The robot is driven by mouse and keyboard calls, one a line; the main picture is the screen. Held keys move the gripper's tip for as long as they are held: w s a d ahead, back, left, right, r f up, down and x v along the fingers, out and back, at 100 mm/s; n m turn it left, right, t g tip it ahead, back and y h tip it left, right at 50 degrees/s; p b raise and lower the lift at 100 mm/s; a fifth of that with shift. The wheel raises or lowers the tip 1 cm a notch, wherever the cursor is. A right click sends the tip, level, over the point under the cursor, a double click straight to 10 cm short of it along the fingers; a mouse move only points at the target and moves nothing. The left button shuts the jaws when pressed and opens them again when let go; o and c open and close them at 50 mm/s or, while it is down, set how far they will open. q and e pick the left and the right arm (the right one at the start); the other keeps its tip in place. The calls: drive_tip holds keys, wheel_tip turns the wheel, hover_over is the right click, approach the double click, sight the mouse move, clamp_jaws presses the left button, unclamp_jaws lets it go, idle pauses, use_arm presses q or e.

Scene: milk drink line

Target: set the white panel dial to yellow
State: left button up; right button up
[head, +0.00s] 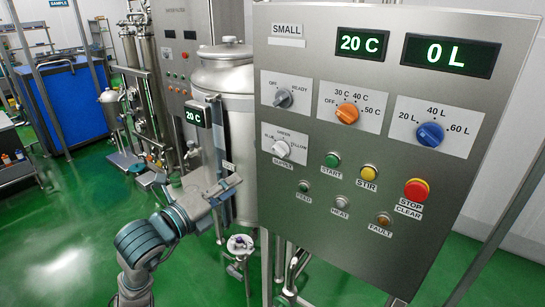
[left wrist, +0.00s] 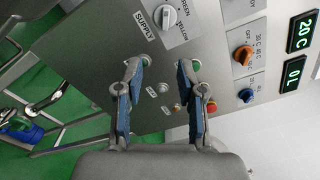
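The white dial (head: 282,149) is on the left of the grey control panel (head: 335,235), above the SUPPLY label, with BLUE, GREEN and YELLOW around it. Its grip slants from upper left to lower right; its end seems to be on the BLUE side, but the mark is too small to be sure. My left gripper (head: 225,186) is left of the panel and below the dial, apart from it. In the left wrist view, the fingers (left wrist: 167,65) are open and empty, with the white dial (left wrist: 168,17) beyond their tips near the top edge. My right gripper is not in view.
A grey dial (head: 283,98), an orange dial (head: 347,113) and a blue dial (head: 430,134) share the panel. Start (head: 333,160), stir (head: 369,173) and red stop (head: 416,190) buttons sit lower. A steel tank (head: 222,75) stands behind my left arm.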

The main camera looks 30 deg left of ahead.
use_arm(q)
drive_tip(key=p, duration=0.2)
approach(278, 153)
drive_tip(key=shift+y, duration=0.3)
drive_tip(key=w+p, duration=0.2)
drive_tip(key=w, duration=0.7)
drive_tip(key=shift+f, duration=0.2)
drive_tip(key=shift+d+r, duration=0.1)
drive_tip(key=shift+d, duration=0.5)
clamp_jaws()
drive_tip(key=shift+a, duration=0.15)
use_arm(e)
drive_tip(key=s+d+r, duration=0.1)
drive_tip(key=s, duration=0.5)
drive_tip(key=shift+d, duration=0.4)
